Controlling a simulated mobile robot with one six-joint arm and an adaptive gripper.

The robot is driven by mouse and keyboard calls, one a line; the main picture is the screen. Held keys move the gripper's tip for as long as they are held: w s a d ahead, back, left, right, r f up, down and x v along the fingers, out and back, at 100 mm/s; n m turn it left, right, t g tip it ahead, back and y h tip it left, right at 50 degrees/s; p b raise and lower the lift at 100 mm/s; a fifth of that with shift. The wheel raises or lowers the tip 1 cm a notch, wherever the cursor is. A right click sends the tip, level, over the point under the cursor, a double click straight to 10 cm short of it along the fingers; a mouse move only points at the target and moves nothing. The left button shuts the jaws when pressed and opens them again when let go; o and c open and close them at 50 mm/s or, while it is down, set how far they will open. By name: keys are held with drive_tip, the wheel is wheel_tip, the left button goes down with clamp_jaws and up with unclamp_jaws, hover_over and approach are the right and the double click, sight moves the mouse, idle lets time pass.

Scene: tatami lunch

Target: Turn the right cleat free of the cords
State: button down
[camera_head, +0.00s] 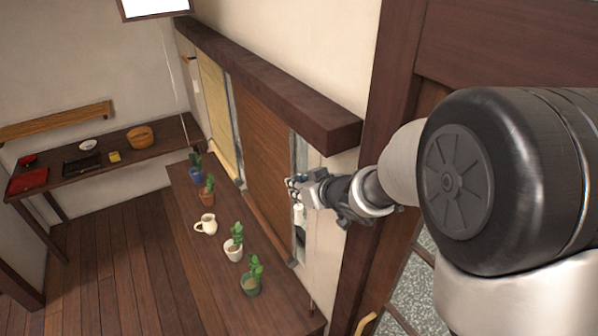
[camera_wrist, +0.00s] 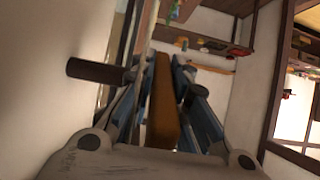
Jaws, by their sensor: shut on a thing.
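My gripper (camera_head: 294,187) is at the wall beside the right edge of the brown blind (camera_head: 262,150). In the wrist view its blue-padded fingers (camera_wrist: 165,100) are shut on an orange-brown wooden bar, which looks like the right cleat (camera_wrist: 162,105). A dark round peg (camera_wrist: 95,71) sticks out from the wall to the left of the fingers. Thin cord (camera_head: 312,270) hangs down the wall below my gripper. Whether any cord is wound on the cleat is hidden by the fingers.
A long table (camera_head: 215,265) below the window holds a cream jug (camera_head: 206,224) and several potted plants, such as the green pot (camera_head: 251,282). A dark wooden ledge (camera_head: 270,85) runs above the window. A side table (camera_head: 110,160) stands at the far left.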

drive_tip(key=shift+g+h, duration=0.3)
drive_tip(key=shift+g, duration=0.2)
idle(0.3)
drive_tip(key=c, duration=1.6)
unclamp_jaws()
drive_tip(key=shift+o, duration=0.2)
drive_tip(key=v, duration=1.2)
drive_tip(key=shift+o, duration=0.4)
drive_tip(key=shift+f, duration=0.1)
